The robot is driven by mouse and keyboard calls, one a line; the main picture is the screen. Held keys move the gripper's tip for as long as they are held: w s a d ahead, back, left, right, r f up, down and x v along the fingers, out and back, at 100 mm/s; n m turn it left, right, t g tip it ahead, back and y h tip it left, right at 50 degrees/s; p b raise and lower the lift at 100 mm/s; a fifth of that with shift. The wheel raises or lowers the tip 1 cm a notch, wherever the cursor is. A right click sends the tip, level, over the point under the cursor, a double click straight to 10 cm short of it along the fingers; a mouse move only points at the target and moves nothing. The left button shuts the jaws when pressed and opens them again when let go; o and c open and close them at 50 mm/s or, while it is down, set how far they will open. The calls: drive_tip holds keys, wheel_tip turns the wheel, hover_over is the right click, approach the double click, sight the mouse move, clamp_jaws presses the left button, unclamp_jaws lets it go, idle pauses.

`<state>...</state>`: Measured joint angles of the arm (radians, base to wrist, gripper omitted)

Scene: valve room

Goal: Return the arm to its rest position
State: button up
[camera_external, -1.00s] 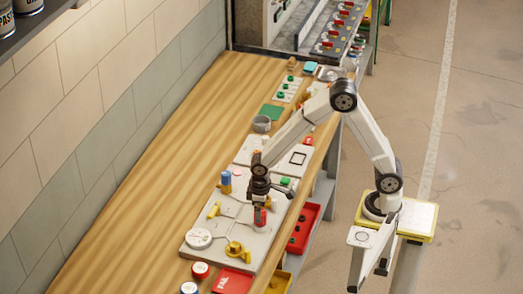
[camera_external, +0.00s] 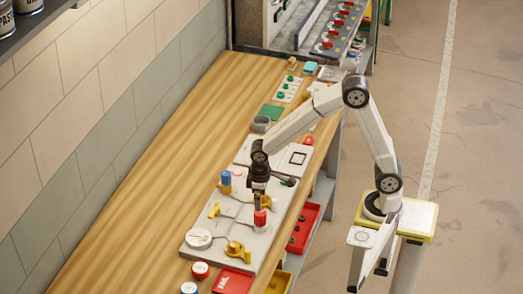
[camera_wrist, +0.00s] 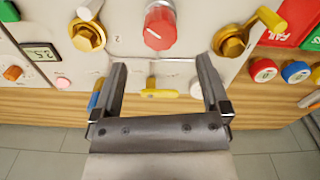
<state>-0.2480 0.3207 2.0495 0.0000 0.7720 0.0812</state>
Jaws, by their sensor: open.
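My gripper (camera_external: 258,200) is above the light valve board (camera_external: 190,243) on the wooden bench, close over the red knob (camera_external: 260,218). In the wrist view my gripper (camera_wrist: 162,100) has its two fingers wide apart with nothing between them. The red knob (camera_wrist: 159,26) shows beyond the fingertips, clear of them. A yellow handle (camera_wrist: 157,93) shows between the fingers lower down, on the board behind them. My arm reaches from its base at the right over the bench edge.
Brass valves (camera_wrist: 235,42) with yellow handles sit on the board, beside a white round knob (camera_external: 198,238) and a blue knob (camera_external: 226,178). A red bin (camera_external: 304,226) hangs below the bench edge. The left part of the bench (camera_external: 130,190) is clear.

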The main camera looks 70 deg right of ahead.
drive_tip(key=shift+s+d, duration=0.3)
drive_tip(key=shift+d, duration=0.15)
drive_tip(key=s+d+f+m+t, duration=0.1)
drive_tip(key=s+d+m+t, duration=0.1)
drive_tip(key=s+d, duration=0.6)
drive_tip(key=shift+s+d+f+t, duration=0.3)
drive_tip(key=shift+s, duration=0.1)
idle(0.5)
